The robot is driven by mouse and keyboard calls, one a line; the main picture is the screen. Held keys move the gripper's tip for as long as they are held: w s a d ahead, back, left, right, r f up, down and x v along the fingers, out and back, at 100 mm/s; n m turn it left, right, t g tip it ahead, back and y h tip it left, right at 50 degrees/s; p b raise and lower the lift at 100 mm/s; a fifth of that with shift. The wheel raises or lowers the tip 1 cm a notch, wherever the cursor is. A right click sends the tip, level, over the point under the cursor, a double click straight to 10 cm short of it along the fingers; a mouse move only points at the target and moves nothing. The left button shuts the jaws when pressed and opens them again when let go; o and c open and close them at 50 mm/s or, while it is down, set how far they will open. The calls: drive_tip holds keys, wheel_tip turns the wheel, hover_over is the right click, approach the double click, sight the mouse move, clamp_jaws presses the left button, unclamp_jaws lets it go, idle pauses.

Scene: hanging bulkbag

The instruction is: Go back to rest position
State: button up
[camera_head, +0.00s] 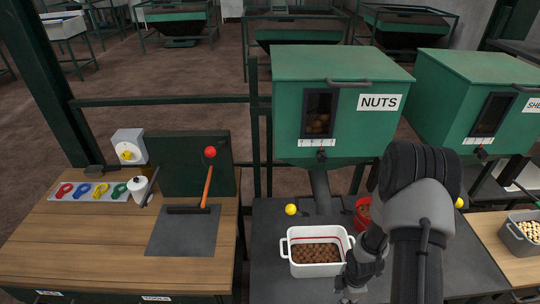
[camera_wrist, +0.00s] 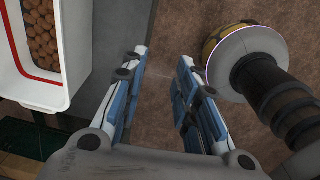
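My gripper (camera_wrist: 160,75) is open in the wrist view, its two blue-padded fingers apart with only brown floor between them. In the head view it is partly hidden by my own arm, low beside the right end of a white bin (camera_head: 318,270). The bin holds brown nuts (camera_head: 316,253) and stands on the dark table below the green NUTS hopper (camera_head: 340,75). In the wrist view the bin wall (camera_wrist: 45,88) with its red line is left of the fingers, apart from them.
A yellow ball (camera_head: 291,209) lies behind the bin, and a red object (camera_head: 362,212) is partly hidden by my arm. A second green hopper (camera_head: 480,85) and a grey bin of pale pieces (camera_head: 519,240) are at right. A wooden bench (camera_head: 90,245) with a red-knobbed lever (camera_head: 208,175) is at left.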

wheel_tip(320, 180, up, 22)
drive_tip(key=w+a+m+t+h+b, duration=0.1)
drive_tip(key=w+m+t+h+b, duration=0.1)
drive_tip(key=m+b, duration=0.45)
drive_tip(key=s+a+r+m+t+y+b, duration=0.1)
drive_tip(key=s+a+r+m, duration=0.3)
drive_tip(key=s, duration=0.4)
drive_tip(key=s+a+r+m+t+y+b, duration=0.1)
drive_tip(key=s+a+r+m+b, duration=0.1)
drive_tip(key=s+a+r+m, duration=0.2)
drive_tip(key=s+r+m, duration=0.3)
drive_tip(key=s, duration=0.2)
drive_tip(key=shift+s+r+m, duration=0.2)
drive_tip(key=shift+s+m, duration=0.1)
drive_tip(key=shift+m, duration=0.05)
